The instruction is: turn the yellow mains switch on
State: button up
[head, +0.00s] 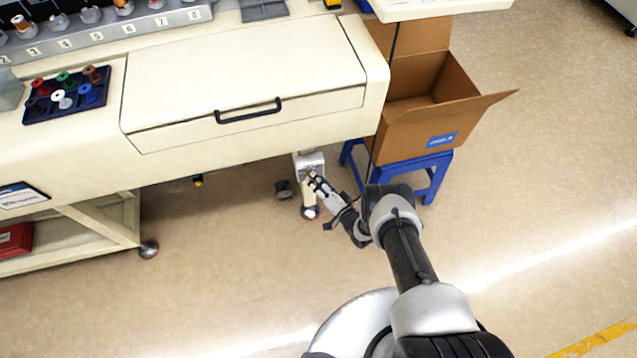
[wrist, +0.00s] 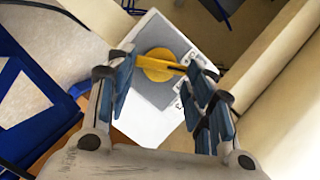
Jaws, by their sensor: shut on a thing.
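The yellow mains switch (wrist: 158,66) is a round knob with a bar handle on a grey plate (wrist: 150,93) of a pale box (wrist: 160,128). In the head view my gripper (head: 313,180) reaches the switch box (head: 311,160) low on the machine's leg, below the drawer corner. The knob is barely visible there, behind my gripper.
The cream machine (head: 240,70) with a black drawer handle (head: 248,111) overhangs the switch. A blue stool (head: 432,180) carrying an open cardboard box (head: 430,125) stands close right, and a black cable hangs beside it. A castor (head: 284,190) is at left. The floor in front is clear.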

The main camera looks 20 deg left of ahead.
jog(key=o, duration=1.1)
jog(key=shift+c, duration=0.2)
jog(key=v, duration=1.2)
jog(key=shift+c, duration=0.3)
